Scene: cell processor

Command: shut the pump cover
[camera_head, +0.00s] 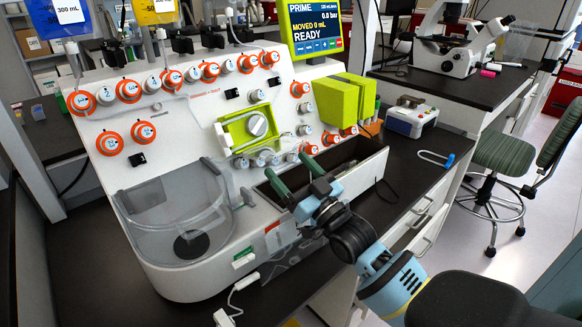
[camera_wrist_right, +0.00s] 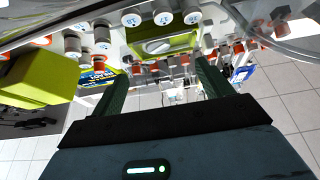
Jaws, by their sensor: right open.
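The lime-green pump piece (camera_head: 233,136), with a grey round knob (camera_head: 258,125), sits on the sloped white front of the cell processor (camera_head: 190,110). My left gripper is not in view.
Orange-ringed knobs (camera_head: 270,58) and lime-green blocks (camera_head: 345,100) surround the pump area. The open recessed bin (camera_head: 365,165) lies under my right gripper. A screen (camera_head: 315,30) stands behind.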

